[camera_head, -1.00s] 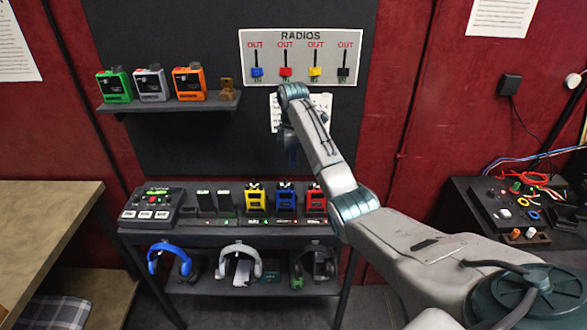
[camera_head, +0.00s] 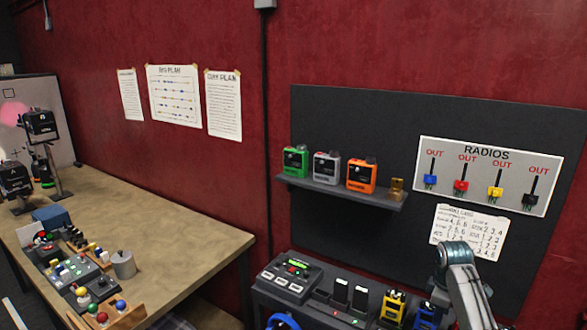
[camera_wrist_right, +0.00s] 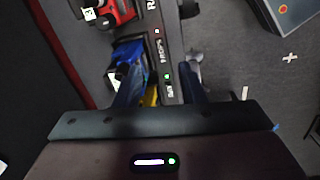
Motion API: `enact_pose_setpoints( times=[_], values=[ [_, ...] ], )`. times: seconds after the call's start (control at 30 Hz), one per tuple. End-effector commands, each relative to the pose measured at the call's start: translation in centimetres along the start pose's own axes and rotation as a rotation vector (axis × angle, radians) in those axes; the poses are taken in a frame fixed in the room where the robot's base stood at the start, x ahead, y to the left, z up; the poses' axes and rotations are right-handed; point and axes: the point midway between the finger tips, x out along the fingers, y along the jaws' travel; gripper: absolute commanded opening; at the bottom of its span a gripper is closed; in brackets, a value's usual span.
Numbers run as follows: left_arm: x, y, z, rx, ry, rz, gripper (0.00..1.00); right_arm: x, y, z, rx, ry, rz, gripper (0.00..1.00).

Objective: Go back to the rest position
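My right arm shows at the lower right of the head view, in front of the charging shelf. Its gripper (camera_head: 440,288) is at the arm's far end and is mostly hidden there. In the right wrist view the two fingers of this gripper (camera_wrist_right: 160,85) stand apart, with nothing held between them. Past them are the blue radio (camera_wrist_right: 128,55), the red radio (camera_wrist_right: 105,12) and a bit of the yellow radio (camera_wrist_right: 151,96), all on the shelf. My left gripper is not in view.
A button console (camera_head: 290,280) stands on the charging shelf. A wall shelf (camera_head: 340,192) holds green, grey and orange radios. The RADIOS board (camera_head: 484,176) hangs at the right.

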Motion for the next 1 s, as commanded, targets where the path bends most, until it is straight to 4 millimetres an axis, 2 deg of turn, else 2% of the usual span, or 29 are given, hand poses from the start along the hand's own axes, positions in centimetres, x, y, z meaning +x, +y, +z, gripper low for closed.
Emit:
enact_pose_setpoints(
  times=[0.03, 0.2, 0.3, 0.43, 0.57, 0.7, 0.8, 1.0],
  values=[
    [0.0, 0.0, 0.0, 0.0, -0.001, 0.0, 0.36, 2.0, -2.1, 0.4, 0.025, -0.003, 0.014, 0.36],
    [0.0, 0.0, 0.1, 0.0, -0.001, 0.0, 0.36, 6.5, -8.5, 1.9, 0.136, 0.008, 0.067, 0.36],
    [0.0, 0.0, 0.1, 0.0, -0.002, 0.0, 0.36, 8.4, -12.5, 3.2, 0.204, 0.025, 0.093, 0.36],
    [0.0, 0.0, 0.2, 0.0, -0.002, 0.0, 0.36, 10.0, -17.9, 5.0, 0.295, 0.056, 0.119, 0.36],
    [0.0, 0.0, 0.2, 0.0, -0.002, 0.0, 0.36, 10.6, -23.4, 7.2, 0.393, 0.095, 0.136, 0.36],
    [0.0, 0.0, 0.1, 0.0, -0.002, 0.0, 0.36, 10.0, -28.9, 9.6, 0.504, 0.144, 0.148, 0.36],
    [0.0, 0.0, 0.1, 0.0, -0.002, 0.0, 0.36, 9.1, -31.8, 11.0, 0.569, 0.172, 0.151, 0.36],
    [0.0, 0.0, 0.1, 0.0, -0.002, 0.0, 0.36, 7.5, -35.5, 13.0, 0.661, 0.212, 0.153, 0.36]
  ],
)
